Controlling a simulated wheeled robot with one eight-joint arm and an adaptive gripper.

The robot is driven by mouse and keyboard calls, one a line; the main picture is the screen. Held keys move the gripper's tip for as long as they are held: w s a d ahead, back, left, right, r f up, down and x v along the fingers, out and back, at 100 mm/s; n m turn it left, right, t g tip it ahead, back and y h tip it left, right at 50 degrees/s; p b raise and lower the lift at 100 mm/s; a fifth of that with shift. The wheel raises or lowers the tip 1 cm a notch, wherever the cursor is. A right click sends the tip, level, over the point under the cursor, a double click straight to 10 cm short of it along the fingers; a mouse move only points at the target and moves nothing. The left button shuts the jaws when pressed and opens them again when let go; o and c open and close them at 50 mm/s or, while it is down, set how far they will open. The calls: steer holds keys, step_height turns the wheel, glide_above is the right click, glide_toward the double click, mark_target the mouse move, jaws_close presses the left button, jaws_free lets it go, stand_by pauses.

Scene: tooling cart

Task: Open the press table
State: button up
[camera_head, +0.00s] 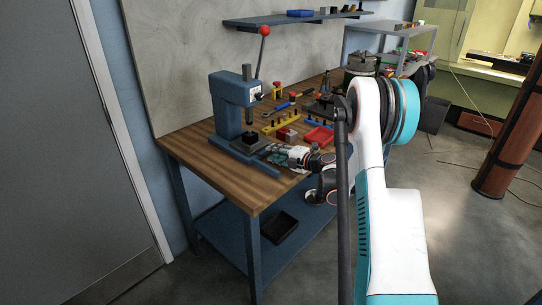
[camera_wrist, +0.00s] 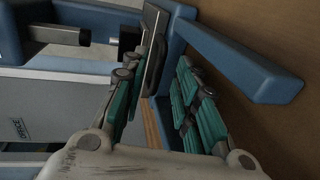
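The blue arbor press (camera_head: 232,105) stands on the wooden bench and has a lever with a red ball. Its dark press table (camera_head: 250,143) is low at the front, under the ram, with a black block on it. In the wrist view the press table (camera_wrist: 154,55) shows edge-on, near the dark ram (camera_wrist: 72,36). My gripper (camera_head: 277,152) is low at the right front of the press. In the wrist view its teal-padded fingers (camera_wrist: 162,75) are apart. The table's edge is close to the left finger; I cannot tell whether they touch.
Right of the press lie a yellow rack (camera_head: 283,122), a red tray (camera_head: 319,136) and several small tools. A blue base leg (camera_wrist: 235,60) of the press runs close beside my right finger. The bench's front left (camera_head: 215,170) is clear.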

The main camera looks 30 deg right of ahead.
mark_target(254, 144)
steer(key=shift+x, duration=1.25)
steer(key=shift+c, duration=0.6)
